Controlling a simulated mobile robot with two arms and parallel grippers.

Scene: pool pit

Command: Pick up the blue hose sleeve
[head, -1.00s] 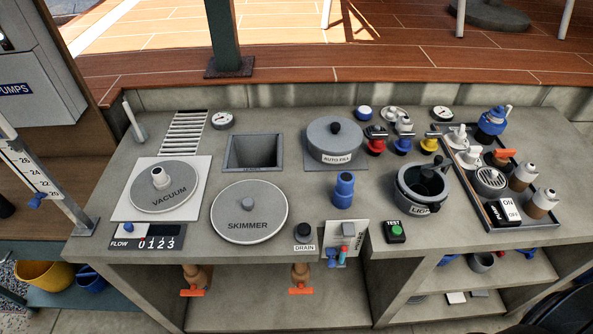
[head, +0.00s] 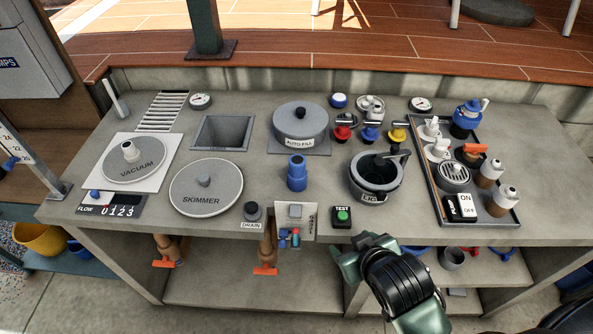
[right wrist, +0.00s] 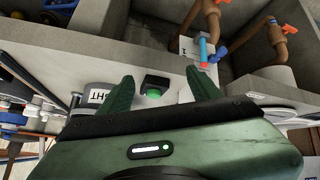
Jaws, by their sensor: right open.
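The blue hose sleeve (head: 297,173) is a short, stepped blue cylinder standing upright on the grey counter (head: 330,215), between the skimmer lid and the light pot. I cannot make it out in the right wrist view. My right gripper (head: 358,255) is green, open and empty. It is at the counter's front edge, below and to the right of the sleeve and apart from it. In the right wrist view, its two fingers (right wrist: 162,90) frame the green test button. My left gripper is not in view.
The light pot (head: 360,189) stands right of the sleeve, the auto fill lid (head: 300,122) behind it, the skimmer lid (head: 205,187) left. The test button (head: 342,217), drain knob (head: 252,211) and switch plate (head: 295,222) line the front. A tray (head: 436,190) of fittings is at right.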

